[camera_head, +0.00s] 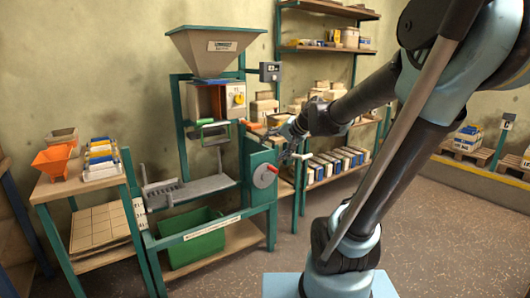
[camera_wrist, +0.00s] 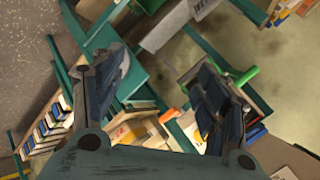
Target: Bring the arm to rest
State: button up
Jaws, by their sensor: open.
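My gripper (camera_head: 294,130) is at the end of my raised arm, in front of the right side of the green-framed machine. In the wrist view my gripper (camera_wrist: 158,85) has its two dark fingers spread wide apart, with nothing between them. In the head view it is small and partly dark against the shelves. I cannot tell whether the gripper touches anything.
A side table at left holds an orange funnel (camera_head: 54,160) and several small boxes. A green bin (camera_head: 193,238) sits low in the machine. Shelves with boxes (camera_head: 338,163) stand behind my gripper. Pallets (camera_head: 465,152) stand at the right. The floor (camera_head: 440,235) at right is clear.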

jog(key=s+d+f+n+g+h, duration=0.1)
jog(key=s+d+f+h, duration=0.1)
jog(key=s+d+f, duration=0.3)
jog(key=s+d+f+n+g+h, duration=0.1)
jog(key=s+d+f, duration=0.4)
jog(key=s, duration=0.5)
jog(key=s+d+f+n+g+h, duration=0.2)
jog(key=s+d+f+h, duration=0.2)
jog(key=s, duration=0.4)
jog(key=shift+s+d+f, duration=0.3)
jog(key=shift+d+f, duration=0.3)
jog(key=shift+d, duration=0.15)
jog(key=shift+w+f, duration=0.2)
jog(key=shift+w, duration=0.25)
